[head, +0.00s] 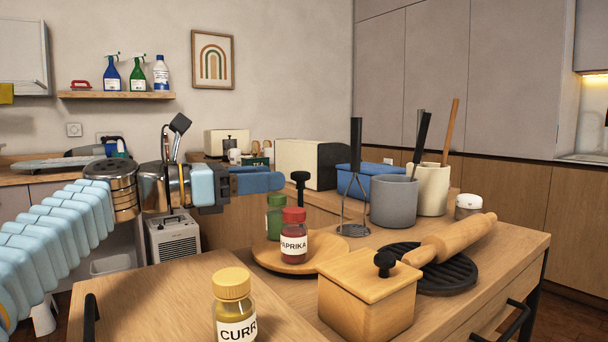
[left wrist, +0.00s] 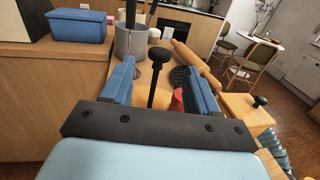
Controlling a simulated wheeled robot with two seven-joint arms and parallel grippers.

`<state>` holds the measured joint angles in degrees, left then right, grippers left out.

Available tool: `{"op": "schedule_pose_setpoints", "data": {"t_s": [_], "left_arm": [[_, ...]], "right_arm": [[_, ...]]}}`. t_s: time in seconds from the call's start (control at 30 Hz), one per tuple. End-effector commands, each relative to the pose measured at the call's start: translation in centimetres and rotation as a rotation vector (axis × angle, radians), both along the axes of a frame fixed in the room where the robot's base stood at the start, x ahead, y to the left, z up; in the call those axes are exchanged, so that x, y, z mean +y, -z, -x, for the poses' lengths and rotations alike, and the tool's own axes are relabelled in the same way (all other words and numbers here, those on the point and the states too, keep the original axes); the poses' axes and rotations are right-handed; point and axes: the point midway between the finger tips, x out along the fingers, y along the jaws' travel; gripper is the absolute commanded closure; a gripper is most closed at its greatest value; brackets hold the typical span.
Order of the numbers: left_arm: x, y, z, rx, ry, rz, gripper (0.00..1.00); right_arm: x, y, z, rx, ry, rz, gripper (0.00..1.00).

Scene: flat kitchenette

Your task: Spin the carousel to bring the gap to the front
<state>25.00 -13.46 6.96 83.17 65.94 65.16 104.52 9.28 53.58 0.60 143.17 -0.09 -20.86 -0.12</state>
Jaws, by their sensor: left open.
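The carousel (head: 270,262) is a round wooden turntable on the counter with a black-knobbed post (head: 300,178) rising from it. A red-lidded paprika jar (head: 293,243) stands on its front part, with a green jar (head: 275,214) behind to the left. Bare wood shows at its left front and right. My left gripper (head: 277,181) is open, level with the knob and just left of it in the head view. In the left wrist view the knob (left wrist: 158,55) appears between the spread fingers (left wrist: 160,72), apparently untouched. A finger partly hides the red lid (left wrist: 177,101). My right gripper is out of view.
A yellow-lidded curry jar (head: 233,308) stands apart in front. A wooden box (head: 365,300) sits right of the carousel, beside a rolling pin (head: 450,240) on a black trivet. A whisk-like masher (head: 355,190) and a grey crock (head: 394,202) stand behind.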

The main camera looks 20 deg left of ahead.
Motion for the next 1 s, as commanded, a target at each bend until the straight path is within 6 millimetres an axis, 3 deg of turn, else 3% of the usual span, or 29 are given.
{"op": "schedule_pose_setpoints", "data": {"t_s": [0.3, 0.73, 1.0], "left_arm": [[-3.9, 0.0, -4.5, 0.001, 0.001, 0.000, 0.40], [-4.8, 0.0, -5.5, -0.001, -0.001, -0.001, 0.40], [-4.7, 0.0, -5.4, -0.001, -0.001, -0.001, 0.80]], "right_arm": [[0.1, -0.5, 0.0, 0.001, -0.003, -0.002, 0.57], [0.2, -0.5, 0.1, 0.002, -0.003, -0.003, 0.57], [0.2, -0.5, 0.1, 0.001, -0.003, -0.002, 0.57]]}}
